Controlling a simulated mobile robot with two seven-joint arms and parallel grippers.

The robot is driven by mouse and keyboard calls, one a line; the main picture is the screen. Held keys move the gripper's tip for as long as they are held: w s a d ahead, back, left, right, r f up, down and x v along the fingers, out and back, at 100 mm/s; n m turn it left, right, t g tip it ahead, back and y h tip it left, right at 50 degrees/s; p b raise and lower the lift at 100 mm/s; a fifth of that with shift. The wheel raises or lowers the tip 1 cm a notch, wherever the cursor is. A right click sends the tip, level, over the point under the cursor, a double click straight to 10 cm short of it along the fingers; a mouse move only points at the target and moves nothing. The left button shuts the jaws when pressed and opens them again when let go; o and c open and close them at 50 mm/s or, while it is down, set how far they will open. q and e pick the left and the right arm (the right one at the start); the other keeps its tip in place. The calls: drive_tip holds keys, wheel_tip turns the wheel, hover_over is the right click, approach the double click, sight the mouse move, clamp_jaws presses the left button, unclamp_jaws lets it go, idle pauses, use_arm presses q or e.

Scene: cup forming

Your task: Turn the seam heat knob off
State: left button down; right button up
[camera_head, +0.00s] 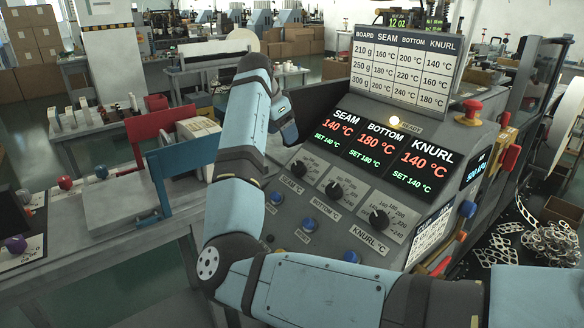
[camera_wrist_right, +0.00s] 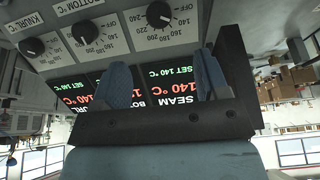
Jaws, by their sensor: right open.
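The seam knob (camera_head: 298,167) is a black dial at the left of a row of three on the sloped grey panel. In the right wrist view the seam knob (camera_wrist_right: 160,14) shows upside down at the top, with OFF and temperature marks around it; I cannot read its pointer surely. The red SEAM display (camera_head: 339,123) reads 140 °C, with SET 140 °C in green. My right gripper (camera_head: 288,120) is above and behind the seam knob, partly hidden by my arm. In the wrist view its two fingers (camera_wrist_right: 163,62) are apart and empty, not touching the knob. My left gripper is not in view.
The bottom knob (camera_head: 334,189) and knurl knob (camera_head: 378,219) sit to the right, with blue buttons (camera_head: 309,224) below. A READY lamp (camera_head: 394,121) glows. A temperature chart (camera_head: 405,67) stands behind the panel. A red mushroom button (camera_head: 470,112) is at right.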

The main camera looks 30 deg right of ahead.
sight(297, 165)
use_arm(q)
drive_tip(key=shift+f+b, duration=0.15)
drive_tip(key=shift+b, duration=0.3)
use_arm(e)
drive_tip(key=x, duration=1.2)
drive_tip(key=shift+s+d+f, duration=0.1)
drive_tip(key=shift+d+f, duration=0.15)
drive_tip(key=shift+f, duration=0.1)
drive_tip(key=shift+c, duration=0.4)
